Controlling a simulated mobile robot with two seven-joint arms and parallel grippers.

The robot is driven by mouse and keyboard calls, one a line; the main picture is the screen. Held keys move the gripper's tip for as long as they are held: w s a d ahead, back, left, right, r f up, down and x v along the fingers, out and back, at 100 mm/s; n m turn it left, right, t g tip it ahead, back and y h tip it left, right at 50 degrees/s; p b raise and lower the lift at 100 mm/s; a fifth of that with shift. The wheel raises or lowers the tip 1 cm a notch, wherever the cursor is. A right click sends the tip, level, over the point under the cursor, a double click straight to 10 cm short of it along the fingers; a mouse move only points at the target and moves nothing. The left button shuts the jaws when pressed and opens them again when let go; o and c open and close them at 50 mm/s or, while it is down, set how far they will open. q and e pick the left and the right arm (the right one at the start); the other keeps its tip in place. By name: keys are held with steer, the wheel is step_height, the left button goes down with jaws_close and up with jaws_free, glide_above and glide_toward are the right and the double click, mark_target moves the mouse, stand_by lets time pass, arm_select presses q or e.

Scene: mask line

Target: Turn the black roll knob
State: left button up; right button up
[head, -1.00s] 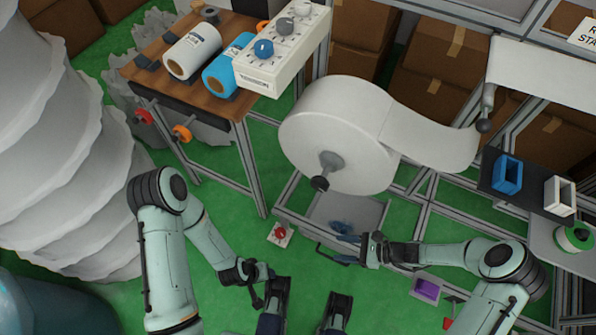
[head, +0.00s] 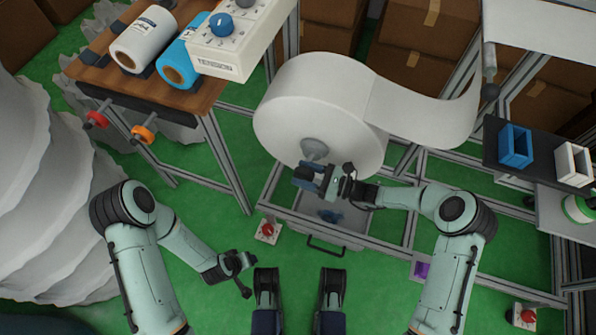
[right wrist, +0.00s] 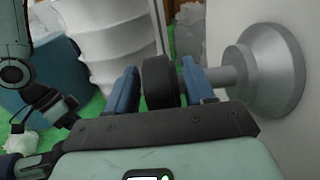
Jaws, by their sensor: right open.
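The black roll knob (right wrist: 158,82) sits on a grey shaft and hub (right wrist: 268,72) at the centre of the big white roll (head: 300,105). My right gripper (right wrist: 158,88) is open, with its blue fingers on either side of the knob. I cannot tell whether either finger touches it. In the head view the right gripper (head: 308,178) is just below the hub and hides the knob. My left gripper (head: 240,272) hangs low over the floor, apart from the roll; its jaw state is unclear.
A wooden table (head: 200,92) with smaller rolls and a white control box (head: 228,55) stands at the upper left. A red button box (head: 268,231) and a grey tray (head: 345,236) lie below the roll. Blue and white holders (head: 516,146) are at the right.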

steer(key=shift+x, duration=1.1)
arm_select(q)
steer(key=shift+s+f, duration=0.35)
steer(key=shift+s, duration=0.05)
